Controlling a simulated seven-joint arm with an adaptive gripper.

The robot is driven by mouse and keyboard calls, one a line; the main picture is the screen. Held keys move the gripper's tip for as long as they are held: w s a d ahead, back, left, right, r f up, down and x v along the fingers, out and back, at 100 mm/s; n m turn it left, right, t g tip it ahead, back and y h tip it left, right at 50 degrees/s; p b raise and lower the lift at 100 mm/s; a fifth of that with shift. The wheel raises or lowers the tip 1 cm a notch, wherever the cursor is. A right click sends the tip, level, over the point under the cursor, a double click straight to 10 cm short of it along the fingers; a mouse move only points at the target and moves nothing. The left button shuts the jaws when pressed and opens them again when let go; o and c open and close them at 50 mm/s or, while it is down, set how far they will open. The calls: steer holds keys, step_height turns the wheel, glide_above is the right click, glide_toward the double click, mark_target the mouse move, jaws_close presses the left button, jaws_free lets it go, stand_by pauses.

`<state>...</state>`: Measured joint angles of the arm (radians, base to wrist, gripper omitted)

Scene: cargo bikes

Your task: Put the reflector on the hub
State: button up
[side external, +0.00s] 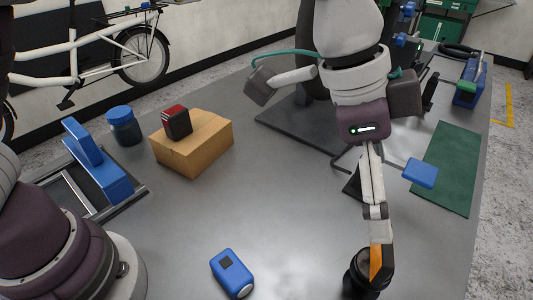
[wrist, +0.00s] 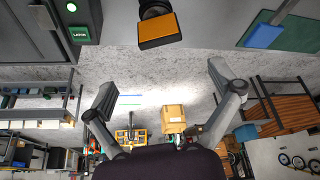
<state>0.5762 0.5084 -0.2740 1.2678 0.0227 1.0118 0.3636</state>
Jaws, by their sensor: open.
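An orange rectangular piece, which looks like the reflector (side external: 381,263), is at the near edge of the table, against a black rounded part (side external: 356,276). In the wrist view the reflector (wrist: 159,30) shows its flat face in front of the black part (wrist: 152,8). The black part may be the hub; I cannot tell whether the two are joined or only touching. My gripper (side external: 379,228) points down just above the reflector in the side view. In the wrist view my gripper (wrist: 164,77) is open, its fingers spread wide with nothing between them.
A cardboard box (side external: 205,150) carries a dark block with a red top (side external: 177,122). A blue jar (side external: 124,127) and a blue fixture (side external: 100,170) stand left. A blue device (side external: 232,272) lies near the front. A blue block (side external: 420,173) is by a green mat (side external: 452,165). Mid-table is clear.

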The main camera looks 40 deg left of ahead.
steer(key=s+a+r+n+t+y, duration=0.1)
steer(key=a+r+n, duration=0.15)
steer(key=a, duration=0.65)
steer(key=a+r+n+t+y, duration=0.15)
steer(key=a+n, duration=0.25)
steer(key=a, duration=0.4)
steer(key=s+a+f+n+t+y, duration=0.1)
steer(key=s+a+f+n, duration=0.2)
steer(key=s+a+n, duration=0.4)
steer(key=a, duration=0.3)
steer(key=shift+y, duration=0.35)
